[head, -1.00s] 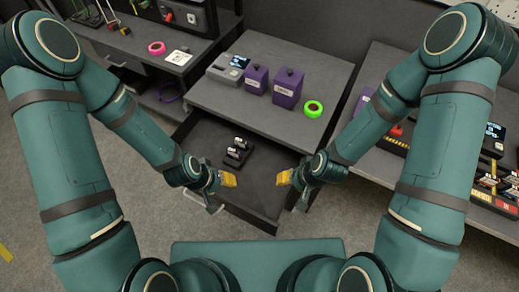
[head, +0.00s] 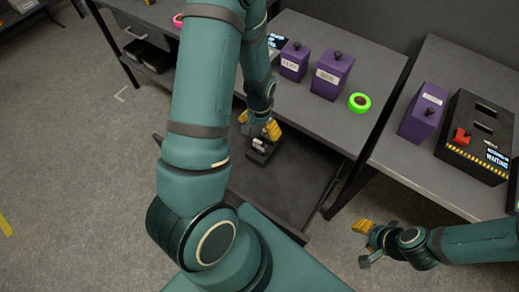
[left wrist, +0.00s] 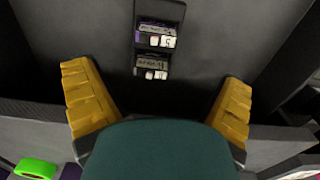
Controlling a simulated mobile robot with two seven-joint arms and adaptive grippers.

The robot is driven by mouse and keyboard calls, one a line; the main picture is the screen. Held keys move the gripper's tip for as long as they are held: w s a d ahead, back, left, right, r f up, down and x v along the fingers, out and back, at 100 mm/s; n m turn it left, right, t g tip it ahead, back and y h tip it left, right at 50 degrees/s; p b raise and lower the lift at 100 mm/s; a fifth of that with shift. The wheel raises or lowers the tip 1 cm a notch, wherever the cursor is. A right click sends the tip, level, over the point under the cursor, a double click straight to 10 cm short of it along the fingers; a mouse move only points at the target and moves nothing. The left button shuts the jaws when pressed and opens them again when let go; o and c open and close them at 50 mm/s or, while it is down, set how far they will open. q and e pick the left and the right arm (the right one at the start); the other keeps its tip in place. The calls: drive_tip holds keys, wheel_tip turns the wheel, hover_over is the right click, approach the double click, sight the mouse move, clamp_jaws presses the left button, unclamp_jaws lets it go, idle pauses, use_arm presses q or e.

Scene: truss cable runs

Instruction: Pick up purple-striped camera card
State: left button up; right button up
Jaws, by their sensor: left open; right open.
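A small black card holder (head: 258,157) with light-labelled cards sits in the open dark drawer (head: 300,180). In the left wrist view two cards show in its slots, an upper card (left wrist: 157,33) and a lower card (left wrist: 153,67), with white labels and dark writing. Purple shows faintly along the upper card; I cannot tell the lower card's stripe colour clearly. My left gripper (head: 258,124) is open above the holder, with its yellow fingers either side of it and apart from the cards. My right gripper (head: 364,242) is open and empty, right of the drawer.
Two purple boxes (head: 327,74) and a green tape ring (head: 359,102) stand on the grey tabletop (head: 300,112) above the drawer. A right-hand table (head: 440,180) holds another purple box (head: 422,114) and a black-yellow device (head: 480,137). The drawer's front part is clear.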

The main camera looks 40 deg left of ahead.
sight(260, 142)
use_arm(q)
drive_tip(key=f, duration=0.2)
drive_tip(key=f+b, duration=0.1)
drive_tip(key=f, duration=0.2)
drive_tip(key=shift+w+d+f, duration=0.1)
drive_tip(key=shift+d+f, duration=0.05)
drive_tip(key=shift+d, duration=0.05)
drive_tip(key=shift+s+d+f+b, duration=0.1)
drive_tip(key=shift+f+b, duration=0.2)
drive_tip(key=shift+f, duration=0.6)
drive_tip(key=shift+s+a+f+b, duration=0.1)
drive_tip(key=shift+f+b, duration=0.15)
drive_tip(key=shift+f, duration=0.7)
drive_tip(key=shift+s+d+f+b, duration=0.1)
drive_tip(key=shift+f+b, duration=0.2)
drive_tip(key=shift+f, duration=0.6)
drive_tip(key=shift+r, duration=0.1)
use_arm(e)
drive_tip(key=f, duration=0.3)
drive_tip(key=shift+w+d+f, duration=0.1)
drive_tip(key=shift+w+f, duration=0.1)
drive_tip(key=shift+f, duration=0.05)
use_arm(q)
drive_tip(key=c, duration=1.3)
